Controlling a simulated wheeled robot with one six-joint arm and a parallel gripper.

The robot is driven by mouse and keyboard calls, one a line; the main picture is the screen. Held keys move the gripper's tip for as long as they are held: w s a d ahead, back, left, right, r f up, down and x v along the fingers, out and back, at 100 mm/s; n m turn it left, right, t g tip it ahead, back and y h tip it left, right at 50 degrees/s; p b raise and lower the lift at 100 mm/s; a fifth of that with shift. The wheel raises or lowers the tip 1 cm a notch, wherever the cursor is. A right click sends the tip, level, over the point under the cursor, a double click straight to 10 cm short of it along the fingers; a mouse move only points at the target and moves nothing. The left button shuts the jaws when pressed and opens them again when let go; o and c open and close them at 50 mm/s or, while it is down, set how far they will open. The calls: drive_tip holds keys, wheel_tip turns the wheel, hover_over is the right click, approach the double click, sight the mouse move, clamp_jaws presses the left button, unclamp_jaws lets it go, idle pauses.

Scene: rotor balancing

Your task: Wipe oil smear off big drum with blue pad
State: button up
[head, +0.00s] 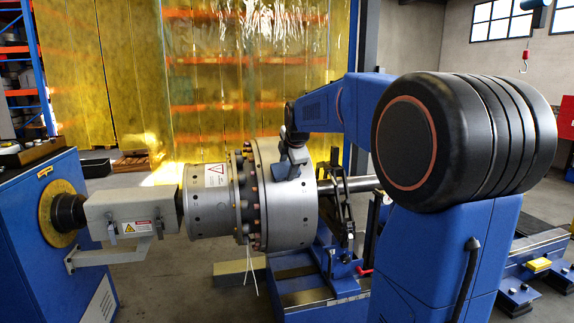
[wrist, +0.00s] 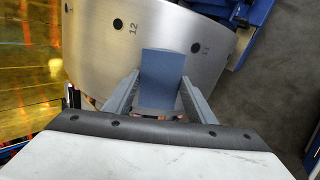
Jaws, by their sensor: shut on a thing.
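The big drum (head: 290,215) is a bare metal cylinder at the right end of the rotor. In the wrist view its curved face (wrist: 95,35) shows dark holes and the stamped numbers 12 and 11. My gripper (head: 296,158) is at the upper side of the drum, with its fingers pointing down at the surface. In the wrist view the fingers are shut on the blue pad (wrist: 162,72), which lies over the drum face. I cannot tell whether the pad touches the metal. No oil smear can be made out; the pad and fingers hide part of the face.
A smaller drum (head: 208,200) with a warning label joins the big drum through a bolted flange (head: 250,195). A blue drive cabinet (head: 60,235) stands at left. A support stand (head: 335,255) holds the shaft at right. Yellow curtains (head: 200,80) hang behind.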

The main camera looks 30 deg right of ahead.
drive_tip(key=shift+s+f, duration=0.1)
drive_tip(key=shift+f, duration=0.1)
drive_tip(key=shift+v, duration=3)
drive_tip(key=shift+r, duration=0.15)
drive_tip(key=shift+v, duration=1.4)
